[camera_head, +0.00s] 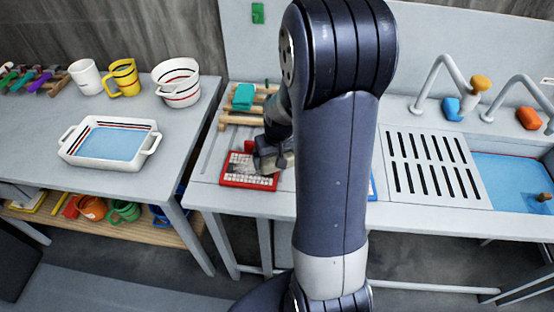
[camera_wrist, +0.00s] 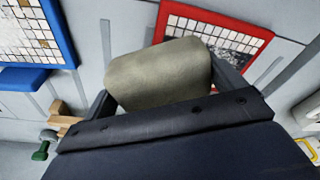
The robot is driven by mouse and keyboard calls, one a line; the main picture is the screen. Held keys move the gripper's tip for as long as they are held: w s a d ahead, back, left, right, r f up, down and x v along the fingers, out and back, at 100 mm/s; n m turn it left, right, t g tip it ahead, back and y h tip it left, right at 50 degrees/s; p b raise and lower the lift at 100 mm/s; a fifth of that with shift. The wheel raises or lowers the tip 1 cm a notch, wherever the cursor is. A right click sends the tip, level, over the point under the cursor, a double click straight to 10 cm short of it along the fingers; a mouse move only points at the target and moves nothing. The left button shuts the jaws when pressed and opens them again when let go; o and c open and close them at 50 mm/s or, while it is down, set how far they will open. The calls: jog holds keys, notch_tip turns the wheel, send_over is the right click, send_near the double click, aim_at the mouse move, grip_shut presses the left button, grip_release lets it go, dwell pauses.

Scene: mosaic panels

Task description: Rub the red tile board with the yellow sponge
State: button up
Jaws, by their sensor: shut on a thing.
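The red tile board (camera_head: 236,177) lies on the counter left of my arm, a red frame around small pale and dark tiles. It also shows at the top of the wrist view (camera_wrist: 230,24). My gripper (camera_head: 270,160) is over the board's right part and hides some of it. In the wrist view it is shut on a rounded, olive-khaki sponge (camera_wrist: 158,78), not clearly yellow, which sits between both fingers and overlaps the board's lower left. I cannot tell whether the sponge touches the tiles.
A blue-framed tile board (camera_wrist: 66,35) lies nearby, mostly behind my arm in the head view. A wooden rack (camera_head: 236,119) with a teal piece (camera_head: 243,97) stands behind the red board. A slotted drainer (camera_head: 432,168) and blue basin (camera_head: 510,178) are at right.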

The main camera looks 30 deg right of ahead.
jog(key=shift+r+p, duration=1.25)
jog(key=shift+r, duration=0.9)
jog(key=shift+f, duration=0.1)
